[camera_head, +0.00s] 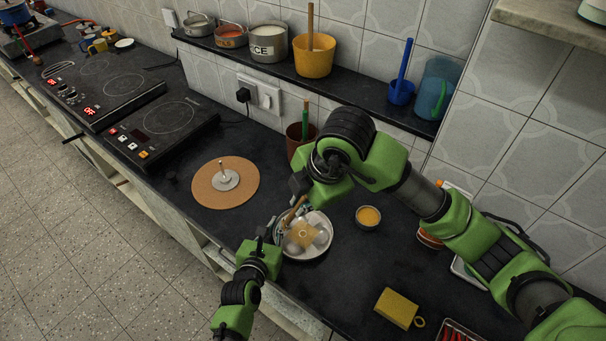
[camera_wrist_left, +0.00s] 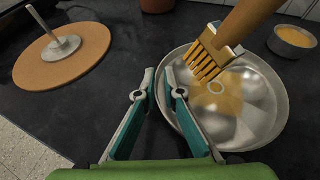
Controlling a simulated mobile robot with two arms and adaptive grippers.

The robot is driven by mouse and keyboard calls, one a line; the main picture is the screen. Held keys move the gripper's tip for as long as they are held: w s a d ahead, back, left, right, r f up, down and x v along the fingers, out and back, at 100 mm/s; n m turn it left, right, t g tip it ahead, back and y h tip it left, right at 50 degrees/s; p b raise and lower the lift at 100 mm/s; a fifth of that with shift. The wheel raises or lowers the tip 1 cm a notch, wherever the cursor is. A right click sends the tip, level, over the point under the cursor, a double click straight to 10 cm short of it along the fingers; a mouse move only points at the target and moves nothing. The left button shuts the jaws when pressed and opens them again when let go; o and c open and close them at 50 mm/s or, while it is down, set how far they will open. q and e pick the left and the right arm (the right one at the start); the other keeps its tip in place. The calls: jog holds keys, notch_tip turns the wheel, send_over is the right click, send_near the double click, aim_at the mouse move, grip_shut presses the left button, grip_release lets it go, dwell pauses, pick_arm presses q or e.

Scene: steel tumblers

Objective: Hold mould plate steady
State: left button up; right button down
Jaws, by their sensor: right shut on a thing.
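The mould plate (camera_head: 323,243) is a round steel plate with shallow hollows, lying on the dark counter. It fills the right of the left wrist view (camera_wrist_left: 265,128), with a yellowish patch around its central ring. My left gripper (camera_head: 266,234) is at the plate's left edge. In the left wrist view its teal fingers (camera_wrist_left: 160,92) stand apart, the right one at or over the rim; I cannot tell whether they touch it. My right gripper (camera_head: 300,190) is shut on a wooden-handled brush (camera_head: 292,214). The brush's bristles (camera_wrist_left: 205,64) are over the plate.
A round cork mat (camera_head: 207,193) with a metal disc and upright pin (camera_head: 224,180) lies left of the plate. A small bowl of yellow liquid (camera_head: 368,216) stands right of it. A brown pot (camera_head: 296,146) stands behind.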

pick_arm(q)
jog(key=shift+o, duration=0.9)
jog(key=shift+s, duration=0.1)
